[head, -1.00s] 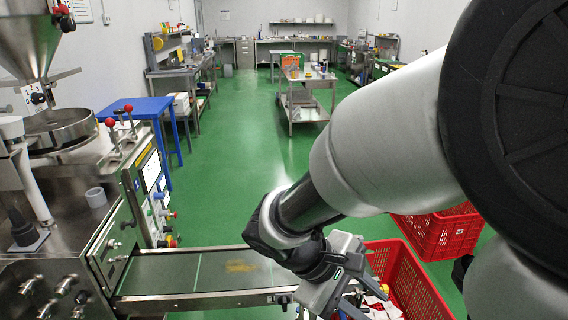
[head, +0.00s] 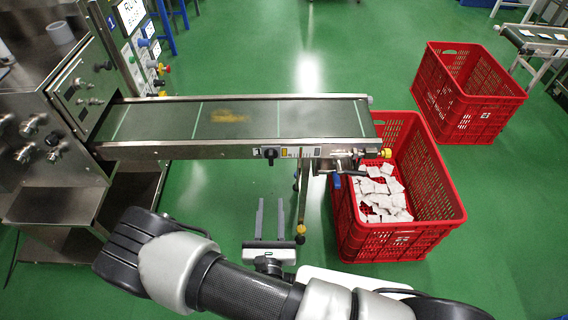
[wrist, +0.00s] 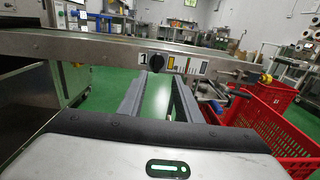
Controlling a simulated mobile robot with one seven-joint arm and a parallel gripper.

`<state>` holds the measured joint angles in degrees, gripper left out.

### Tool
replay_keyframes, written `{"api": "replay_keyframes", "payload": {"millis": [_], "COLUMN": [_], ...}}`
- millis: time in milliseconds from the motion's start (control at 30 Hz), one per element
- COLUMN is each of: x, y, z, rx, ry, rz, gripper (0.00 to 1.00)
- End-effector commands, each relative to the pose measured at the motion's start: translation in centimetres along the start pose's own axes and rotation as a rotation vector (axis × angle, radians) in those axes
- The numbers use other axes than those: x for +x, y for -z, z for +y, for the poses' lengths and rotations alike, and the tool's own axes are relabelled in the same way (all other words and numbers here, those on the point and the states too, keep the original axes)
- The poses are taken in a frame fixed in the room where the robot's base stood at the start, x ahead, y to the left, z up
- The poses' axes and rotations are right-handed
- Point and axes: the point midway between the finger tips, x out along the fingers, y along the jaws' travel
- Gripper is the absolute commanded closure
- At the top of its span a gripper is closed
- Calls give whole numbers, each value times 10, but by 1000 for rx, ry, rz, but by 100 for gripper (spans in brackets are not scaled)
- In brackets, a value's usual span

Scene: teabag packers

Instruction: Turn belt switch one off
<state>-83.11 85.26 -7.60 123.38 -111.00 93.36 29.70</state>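Belt switch one is a black knob (head: 270,153) on the front side rail of the conveyor belt (head: 290,117). In the wrist view the knob (wrist: 157,61) sits beside a label reading "1", just beyond and above my fingertips. My gripper (head: 273,203) is open and empty, its two fingers pointing at the rail from the near side, below and short of the knob. In the wrist view the gripper (wrist: 158,82) shows a clear gap between its fingers. The knob is not touched. Its exact turn angle is too small to tell.
A red crate (head: 440,185) holding white teabags stands under the belt's right end. Another red crate (head: 478,75) stands behind it. A steel machine (head: 30,110) is at the left. A thin post with a yellow knob (head: 300,230) stands right of my gripper.

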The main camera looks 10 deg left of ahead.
Motion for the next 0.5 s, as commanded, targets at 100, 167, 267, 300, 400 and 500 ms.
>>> {"api": "replay_keyframes", "payload": {"millis": [100,167,267,300,400,500], "x": [3,10,26,34,56,78], "y": [6,5,5,6,6,6], "z": [4,4,3,3,3,4], "rx": [-6,-4,-4,-4,-4,-3], "ry": [-23,-21,-18,-19,-17,-17], "rz": [3,2,1,2,1,1], "gripper": [69,69,69,69,69,69]}}
